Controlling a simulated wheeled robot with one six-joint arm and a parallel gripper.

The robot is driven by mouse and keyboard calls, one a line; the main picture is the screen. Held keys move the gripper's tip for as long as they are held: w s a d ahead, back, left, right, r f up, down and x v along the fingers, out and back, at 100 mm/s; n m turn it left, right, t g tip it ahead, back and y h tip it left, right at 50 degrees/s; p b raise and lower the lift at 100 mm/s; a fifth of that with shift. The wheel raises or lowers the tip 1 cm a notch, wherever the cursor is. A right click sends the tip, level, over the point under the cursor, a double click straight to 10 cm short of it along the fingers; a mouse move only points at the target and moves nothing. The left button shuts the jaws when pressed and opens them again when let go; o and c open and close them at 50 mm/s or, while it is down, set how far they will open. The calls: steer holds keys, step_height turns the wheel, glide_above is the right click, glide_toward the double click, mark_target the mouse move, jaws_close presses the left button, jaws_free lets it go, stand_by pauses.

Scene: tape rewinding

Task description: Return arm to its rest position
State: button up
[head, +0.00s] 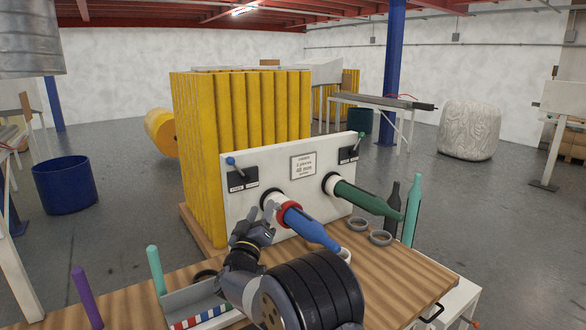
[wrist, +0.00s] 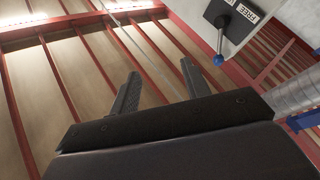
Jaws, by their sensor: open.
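My gripper (head: 268,212) is in front of the white panel (head: 240,205), just left of the red ring (head: 289,214) on the blue spindle (head: 315,233). In the head view it overlaps the panel's lower part, and I cannot tell whether it touches anything. In the wrist view my gripper (wrist: 161,85) shows two dark fingers spread apart with nothing between them. It points up toward the ceiling beams. The left lever's blue knob (head: 231,160) also shows in the wrist view (wrist: 218,60), hanging below a FREE label.
A green spindle (head: 365,197) sticks out at right, above grey rings (head: 381,238) and bottles (head: 412,210) on the wooden bench (head: 415,270). A tray (head: 190,300) and purple (head: 87,297) and mint (head: 156,270) rods are at front left.

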steer(key=shift+w+a+r+m+g+h+p, duration=0.2)
steer(key=shift+w+r+m+g+h, duration=0.3)
steer(key=shift+m+h, duration=1.3)
steer(key=shift+w+a+r+m+g+h+p, duration=0.1)
steer(key=shift+w+a+r+m+g+h, duration=0.35)
steer(key=shift+m+h, duration=1.35)
steer(key=shift+w+a+r+m+g+h+p, duration=0.2)
steer(key=shift+w+m+g+h, duration=0.4)
steer(key=shift+m+h, duration=1.2)
steer(key=shift+d+r+h, duration=0.1)
steer(key=shift+d+h, duration=0.1)
steer(key=shift+h, duration=0.3)
